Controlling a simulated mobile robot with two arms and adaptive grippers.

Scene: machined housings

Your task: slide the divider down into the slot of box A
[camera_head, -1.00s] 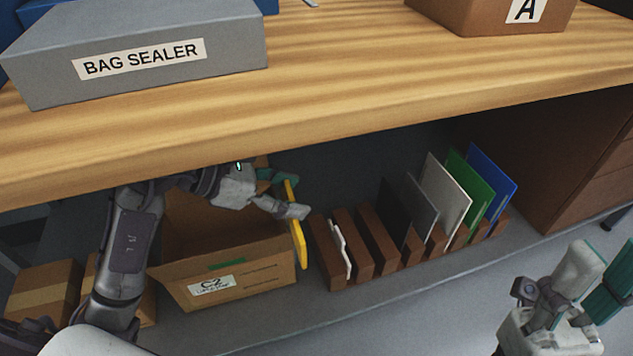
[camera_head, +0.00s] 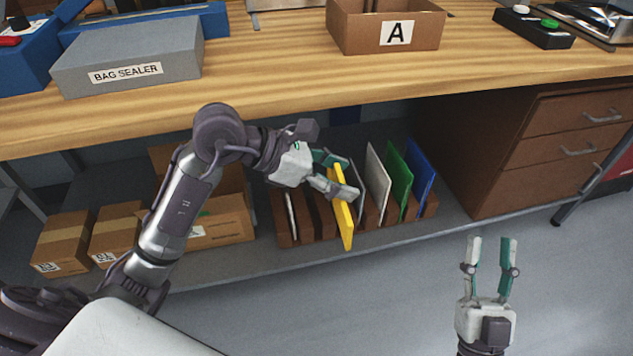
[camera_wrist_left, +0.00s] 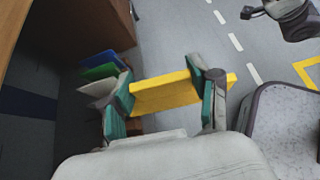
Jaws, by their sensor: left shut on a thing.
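Box A (camera_head: 360,33) is an open brown box with a white "A" label, standing on the wooden workbench. My left gripper (camera_head: 338,178) is shut on a yellow divider (camera_head: 343,208), in front of the shelf rack below the bench. The left wrist view also shows the yellow divider (camera_wrist_left: 165,94) between the two fingers. The slot inside box A cannot be made out. My right gripper (camera_head: 491,250) is open and empty above the floor at the lower right.
A brown slotted rack (camera_head: 285,232) on the lower shelf holds grey, white, green (camera_head: 399,178) and blue (camera_head: 420,178) panels. Cardboard boxes (camera_head: 65,238) stand at left. A bag sealer box (camera_head: 130,60) and a black button panel (camera_head: 535,28) flank box A. The bench edge overhangs the shelf.

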